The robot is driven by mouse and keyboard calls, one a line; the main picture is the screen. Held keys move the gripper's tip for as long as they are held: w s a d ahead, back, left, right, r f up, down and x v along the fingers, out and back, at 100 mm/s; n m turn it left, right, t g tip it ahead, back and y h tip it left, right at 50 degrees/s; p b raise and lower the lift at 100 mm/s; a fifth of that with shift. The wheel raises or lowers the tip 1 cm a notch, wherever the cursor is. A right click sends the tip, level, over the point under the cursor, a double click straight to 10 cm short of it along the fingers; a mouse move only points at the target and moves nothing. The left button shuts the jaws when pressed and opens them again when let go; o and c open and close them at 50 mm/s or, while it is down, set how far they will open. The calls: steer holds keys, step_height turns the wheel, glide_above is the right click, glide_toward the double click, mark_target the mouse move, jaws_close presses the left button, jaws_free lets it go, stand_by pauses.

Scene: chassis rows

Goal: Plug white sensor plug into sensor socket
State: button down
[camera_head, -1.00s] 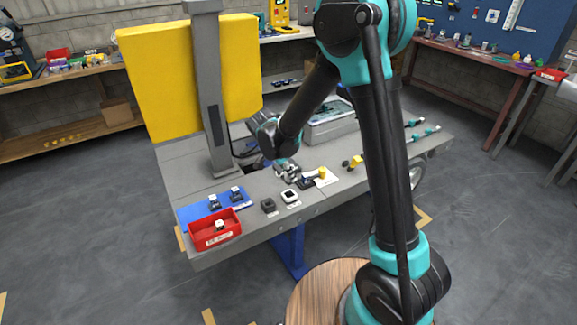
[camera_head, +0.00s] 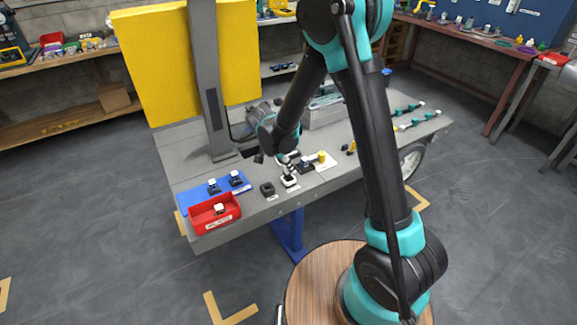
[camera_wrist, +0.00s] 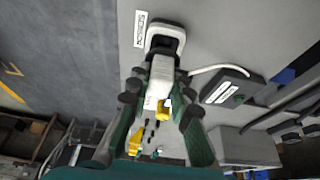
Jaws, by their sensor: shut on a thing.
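The white plug (camera_wrist: 160,78) is between the fingers of my gripper (camera_wrist: 161,70) in the wrist view, with a white cable at its right side. My gripper is shut on it. The sensor socket (camera_wrist: 167,29) is a white rounded block with a dark opening, beside a printed label (camera_wrist: 140,28). The plug's front end lies at the near edge of the dark opening in that view; I cannot tell whether it has entered. In the head view the socket (camera_head: 289,181) is on the bench front, just below my gripper (camera_head: 286,163). The plug is too small to make out there.
A black box (camera_wrist: 234,87) with a white label joins the cable. A dark socket (camera_head: 267,189) stands left of the white one. A red bin (camera_head: 214,212), a blue mat (camera_head: 202,191) and a grey post (camera_head: 207,85) are further left. A yellow piece (camera_head: 321,157) stands to the right.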

steer(key=shift+f, duration=1.3)
stand_by(0.4)
steer(key=c, duration=1.3)
jaws_free()
steer(key=shift+r, duration=0.1)
steer(key=v, duration=1.1)
steer(key=shift+s+a+r, duration=0.2)
steer(key=shift+r, duration=0.1)
steer(key=s+d+n+y, duration=0.1)
steer(key=s+d+n, duration=0.2)
steer(key=d, duration=0.6)
steer(key=s+d+n+t+y, duration=0.1)
steer(key=s+d+n, duration=0.3)
steer(key=s+d, duration=0.4)
steer(key=s+d+n+y, duration=0.1)
steer(key=s+d+n, duration=0.3)
steer(key=d, duration=0.6)
steer(key=shift+s+d+f+t+y, duration=0.3)
steer(key=shift+s+t, duration=0.1)
steer(key=shift+s, duration=0.4)
